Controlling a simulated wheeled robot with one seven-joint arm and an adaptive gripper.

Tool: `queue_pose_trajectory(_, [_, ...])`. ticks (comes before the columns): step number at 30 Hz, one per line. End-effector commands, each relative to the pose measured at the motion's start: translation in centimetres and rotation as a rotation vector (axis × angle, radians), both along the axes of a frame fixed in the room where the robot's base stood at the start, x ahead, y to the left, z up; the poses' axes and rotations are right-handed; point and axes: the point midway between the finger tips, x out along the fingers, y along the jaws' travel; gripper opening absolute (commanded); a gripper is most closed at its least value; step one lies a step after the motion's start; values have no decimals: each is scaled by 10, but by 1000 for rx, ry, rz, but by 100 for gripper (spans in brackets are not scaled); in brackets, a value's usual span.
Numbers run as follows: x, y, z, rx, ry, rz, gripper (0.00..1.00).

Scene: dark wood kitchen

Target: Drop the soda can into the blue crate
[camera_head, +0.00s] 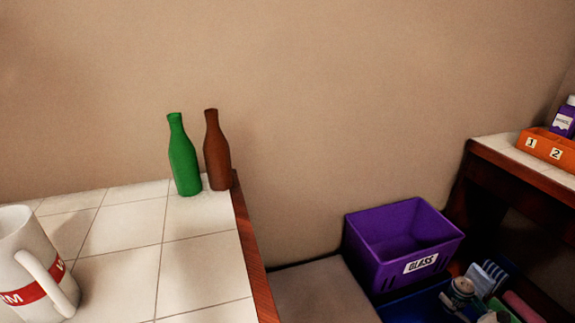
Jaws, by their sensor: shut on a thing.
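The blue crate (405,309) is low at the bottom right, partly cut off by the bottom edge of the picture. Several mixed items (480,287) show inside it or right beside it, among them a whitish rounded thing and a striped one. I cannot make out a soda can anywhere in this view. My gripper is not in view, so what it holds does not show.
A purple crate labelled GLASS (404,245) stands behind the blue crate. Green (183,158) and brown (216,155) bottles stand at the back of the tiled counter (195,262); a white mug (35,270) is at its left. An orange tray (550,147) sits at far right.

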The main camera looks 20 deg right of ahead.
Motion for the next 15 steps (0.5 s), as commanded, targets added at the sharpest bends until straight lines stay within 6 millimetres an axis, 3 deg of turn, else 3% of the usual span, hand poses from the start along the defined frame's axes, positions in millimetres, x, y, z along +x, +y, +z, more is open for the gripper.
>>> queue_pose_trajectory(8, [-1, 0, -17, 0, -1, -2, 18])
queue_pose_trajectory(15, [-1, 0, -45, 0, 0, -3, 18])
